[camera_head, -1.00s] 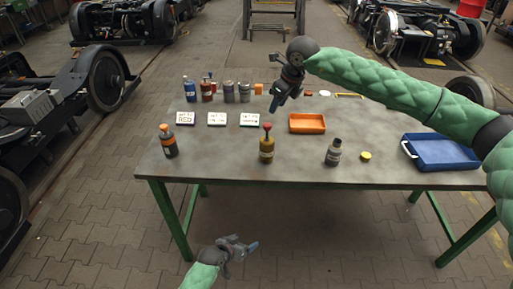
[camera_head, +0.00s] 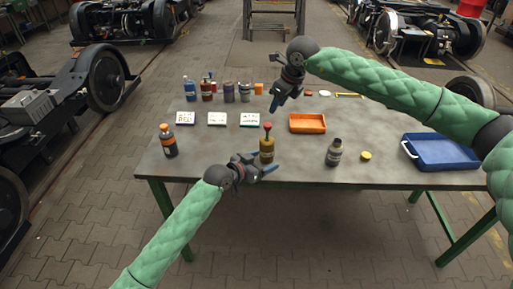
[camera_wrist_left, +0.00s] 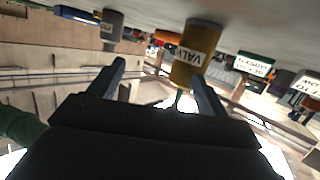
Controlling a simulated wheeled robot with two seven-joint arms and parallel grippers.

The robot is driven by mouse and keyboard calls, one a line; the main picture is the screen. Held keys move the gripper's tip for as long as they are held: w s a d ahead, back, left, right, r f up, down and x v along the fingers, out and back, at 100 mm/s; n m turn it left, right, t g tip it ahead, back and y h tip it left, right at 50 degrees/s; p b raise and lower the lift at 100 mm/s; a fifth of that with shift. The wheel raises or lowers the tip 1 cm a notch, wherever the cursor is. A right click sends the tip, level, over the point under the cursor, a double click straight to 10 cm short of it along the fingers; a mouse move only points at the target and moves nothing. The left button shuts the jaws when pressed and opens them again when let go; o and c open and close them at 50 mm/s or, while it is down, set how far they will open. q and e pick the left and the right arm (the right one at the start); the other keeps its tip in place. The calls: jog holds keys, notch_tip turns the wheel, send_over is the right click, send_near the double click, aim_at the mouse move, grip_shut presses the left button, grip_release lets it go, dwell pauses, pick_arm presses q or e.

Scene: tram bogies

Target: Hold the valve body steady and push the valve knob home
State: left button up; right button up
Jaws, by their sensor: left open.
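The valve body (camera_head: 267,153) is a mustard-yellow cylinder standing upright near the table's front edge. Its red valve knob (camera_head: 267,126) stands up on a stem at the top. My left gripper (camera_head: 264,166) is open and empty, low at the front of the valve body. In the left wrist view the valve body (camera_wrist_left: 196,52) shows upside down with its label, beyond the finger on the right and not centred between the fingertips (camera_wrist_left: 157,70). My right gripper (camera_head: 283,98) hangs above the table behind the valve body; its finger gap is unclear.
An orange-capped bottle (camera_head: 168,145) stands to the left, a grey bottle (camera_head: 334,153) and yellow cap (camera_head: 366,156) to the right. An orange tray (camera_head: 307,123), blue tray (camera_head: 440,148), label cards (camera_head: 217,119) and several containers (camera_head: 229,92) are on the table (camera_head: 300,176).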

aim_at(262, 146)
pick_arm(q)
jog(key=shift+y, duration=0.5)
jog(key=w, duration=0.1)
jog(key=w+a, duration=0.1)
jog(key=w, duration=0.1)
jog(key=w+r, duration=0.1)
jog(key=shift+w+a+r, duration=0.1)
jog(key=shift+w+a, duration=0.05)
jog(key=shift+a, duration=0.25)
jog(key=shift+w+a+r+g, duration=0.15)
jog(key=shift+w+g, duration=0.15)
jog(key=shift+w, duration=0.25)
jog(key=shift+x, duration=3.8)
